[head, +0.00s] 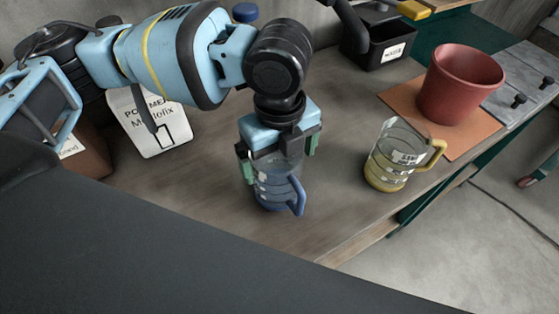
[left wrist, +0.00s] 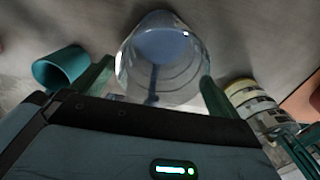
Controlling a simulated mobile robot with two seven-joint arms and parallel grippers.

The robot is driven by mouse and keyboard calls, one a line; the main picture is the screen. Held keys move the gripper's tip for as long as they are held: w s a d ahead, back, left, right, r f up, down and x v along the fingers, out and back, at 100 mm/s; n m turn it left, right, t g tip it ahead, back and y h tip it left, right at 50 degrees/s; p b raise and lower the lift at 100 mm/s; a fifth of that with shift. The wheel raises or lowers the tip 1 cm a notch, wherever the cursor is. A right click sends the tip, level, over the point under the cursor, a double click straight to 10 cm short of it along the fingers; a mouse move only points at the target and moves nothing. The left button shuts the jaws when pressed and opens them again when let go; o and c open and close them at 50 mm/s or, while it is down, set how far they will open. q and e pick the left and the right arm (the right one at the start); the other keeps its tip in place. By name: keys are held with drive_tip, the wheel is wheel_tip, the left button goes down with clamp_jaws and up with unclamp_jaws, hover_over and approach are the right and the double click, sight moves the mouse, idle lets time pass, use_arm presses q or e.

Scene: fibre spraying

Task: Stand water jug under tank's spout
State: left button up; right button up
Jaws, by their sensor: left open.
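A clear jug with a blue base and blue handle (head: 272,194) stands on the brown table below my left gripper (head: 277,162). The gripper points down over it, with one green finger on each side of its upper part. In the left wrist view the jug (left wrist: 165,48) shows between the two fingers (left wrist: 155,85). The gripper is open; I cannot tell whether a finger touches the jug. A second clear jug with a yellow base and handle (head: 388,172) stands to the right. I cannot make out a tank or spout. My right gripper is not in view.
A red-brown pot (head: 458,85) stands on an orange mat (head: 405,99) at the right. A white labelled package (head: 150,125) stands at the left, a black bin (head: 383,48) at the back. A teal cup (left wrist: 60,67) shows in the left wrist view. Bare table lies between the jugs.

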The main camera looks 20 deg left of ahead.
use_arm(q)
wheel_tip(320, 180, up, 10)
drive_tip(key=p, duration=0.1)
